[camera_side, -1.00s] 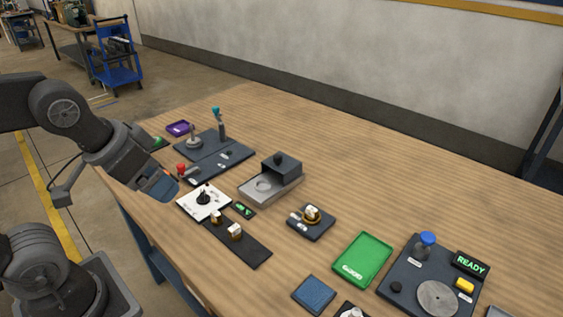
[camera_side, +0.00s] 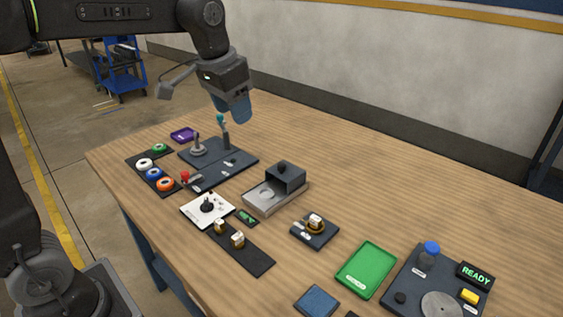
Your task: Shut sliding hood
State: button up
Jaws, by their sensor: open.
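The sliding hood (camera_side: 289,178) is a dark grey box with a black knob on top. It sits over the right, far part of a light grey metal base (camera_side: 258,203). The near left part of the base is uncovered, and a round disc or ring (camera_side: 266,194) shows there. My gripper (camera_side: 238,112) is raised above the table, up and left of the hood in the picture. It points down, with blue fingers, and is apart from the hood. No held object shows; the gap between the fingers is hard to see.
A dark plate with upright levers (camera_side: 225,140) stands below my gripper. A panel with coloured rings (camera_side: 153,174), a white knob plate (camera_side: 208,208) and a dark strip with small blocks (camera_side: 240,250) lie left. A green tray (camera_side: 366,270) and a READY panel (camera_side: 440,285) lie right. Bare wood lies behind the hood.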

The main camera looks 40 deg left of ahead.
jog(key=w+a+f+g, duration=0.1)
jog(key=w+a+f, duration=0.15)
jog(key=w, duration=0.75)
jog(key=m+g, duration=0.1)
jog(key=g, duration=0.1)
send_near(281, 164)
notch_tip(281, 164, down, 9)
jog(key=shift+a+f, duration=0.1)
grip_shut()
